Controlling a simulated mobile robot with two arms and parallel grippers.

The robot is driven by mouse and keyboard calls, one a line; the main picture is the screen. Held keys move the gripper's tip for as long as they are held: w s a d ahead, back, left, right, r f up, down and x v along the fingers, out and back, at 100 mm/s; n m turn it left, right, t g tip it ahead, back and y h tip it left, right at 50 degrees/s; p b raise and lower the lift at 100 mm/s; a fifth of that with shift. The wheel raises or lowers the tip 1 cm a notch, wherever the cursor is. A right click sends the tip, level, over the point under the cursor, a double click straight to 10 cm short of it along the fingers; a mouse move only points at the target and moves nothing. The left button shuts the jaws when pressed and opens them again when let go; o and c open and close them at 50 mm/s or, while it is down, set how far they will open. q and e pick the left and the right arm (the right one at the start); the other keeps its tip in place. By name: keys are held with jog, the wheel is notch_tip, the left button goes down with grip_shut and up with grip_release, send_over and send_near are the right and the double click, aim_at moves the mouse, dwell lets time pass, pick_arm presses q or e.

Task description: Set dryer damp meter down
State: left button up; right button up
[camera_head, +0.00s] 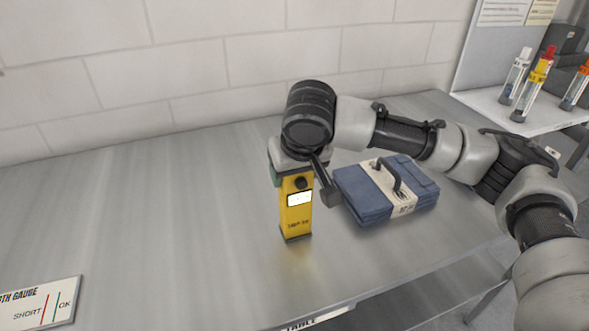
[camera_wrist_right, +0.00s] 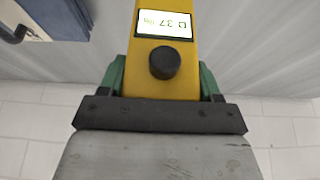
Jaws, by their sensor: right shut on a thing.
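The damp meter (camera_head: 296,214) is a yellow upright box with a black knob, a lit white display and dark lettering near its base. It stands upright at the metal table (camera_head: 150,220); whether its base touches the tabletop is hard to tell. My right gripper (camera_head: 284,178) comes down from above and is shut on the meter's upper part. In the right wrist view the meter (camera_wrist_right: 163,82) sits between the gripper's green fingers (camera_wrist_right: 160,80), with its display and knob in sight. My left gripper is not in view.
A gauge card (camera_head: 40,303) marked SHORT and OK lies at the front left. Capped tubes (camera_head: 531,85) stand on a side surface at the back right.

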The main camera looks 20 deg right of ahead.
jog(key=o, duration=1.5)
jog(key=shift+f, duration=0.1)
jog(key=v, duration=1.2)
